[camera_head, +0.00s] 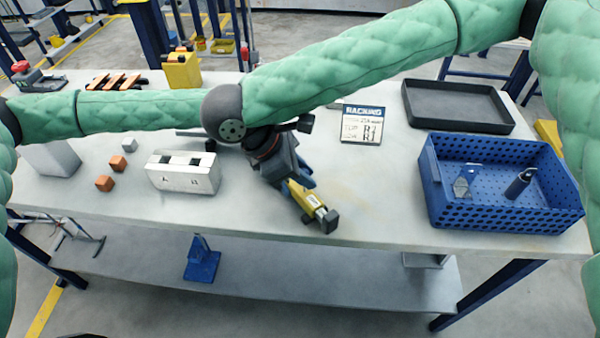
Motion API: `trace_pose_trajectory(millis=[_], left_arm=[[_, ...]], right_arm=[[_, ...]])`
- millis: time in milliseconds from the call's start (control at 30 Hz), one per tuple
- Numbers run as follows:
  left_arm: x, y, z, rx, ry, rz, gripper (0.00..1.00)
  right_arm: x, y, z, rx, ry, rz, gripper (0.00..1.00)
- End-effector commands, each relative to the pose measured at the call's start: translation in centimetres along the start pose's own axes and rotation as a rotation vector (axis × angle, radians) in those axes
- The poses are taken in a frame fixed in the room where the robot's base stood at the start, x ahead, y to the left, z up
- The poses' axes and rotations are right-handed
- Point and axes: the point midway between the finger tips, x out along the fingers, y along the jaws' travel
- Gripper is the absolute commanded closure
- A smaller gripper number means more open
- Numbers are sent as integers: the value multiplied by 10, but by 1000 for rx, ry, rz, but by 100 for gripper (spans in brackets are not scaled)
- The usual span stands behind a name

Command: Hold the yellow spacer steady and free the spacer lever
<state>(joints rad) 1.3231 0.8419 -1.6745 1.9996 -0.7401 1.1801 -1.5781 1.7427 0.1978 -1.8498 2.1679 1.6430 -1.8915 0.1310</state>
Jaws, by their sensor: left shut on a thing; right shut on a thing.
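The yellow spacer (306,197) is tilted above the front edge of the table, with a dark block at its lower end. My two arms cross in the middle, and their dark hands crowd together just right of the grey wrist joint. My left gripper (290,178) and my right gripper (298,182) overlap here, and I cannot separate their fingers clearly. The dark jaws close around the upper end of the yellow spacer. The spacer lever is hidden by the hands or too small to make out.
A white block with dark slots (183,181), orange cubes (117,163) and a grey cube (129,145) lie on the left. A blue perforated crate (505,216), a black tray (405,100) and a racking sign (362,125) are on the right. The table between sign and crate is clear.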

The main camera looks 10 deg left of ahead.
Motion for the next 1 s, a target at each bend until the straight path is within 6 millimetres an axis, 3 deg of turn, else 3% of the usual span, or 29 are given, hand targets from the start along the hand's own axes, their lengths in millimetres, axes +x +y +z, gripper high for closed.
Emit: trace_pose_trajectory(millis=[500, 533, 633, 1000], left_arm=[[2, 0, 1, 2, -2, -3, 100], [2, 0, 1, 2, -2, -3, 100], [2, 0, 1, 1, -2, -3, 100], [1, 0, 0, 1, -1, -1, 100]], right_arm=[[1, 3, 2, -14, 60, -21, 100], [1, 3, 2, -14, 60, -21, 79], [1, 3, 3, -15, 59, -21, 59], [-2, 2, 3, -15, 58, -22, 58]])
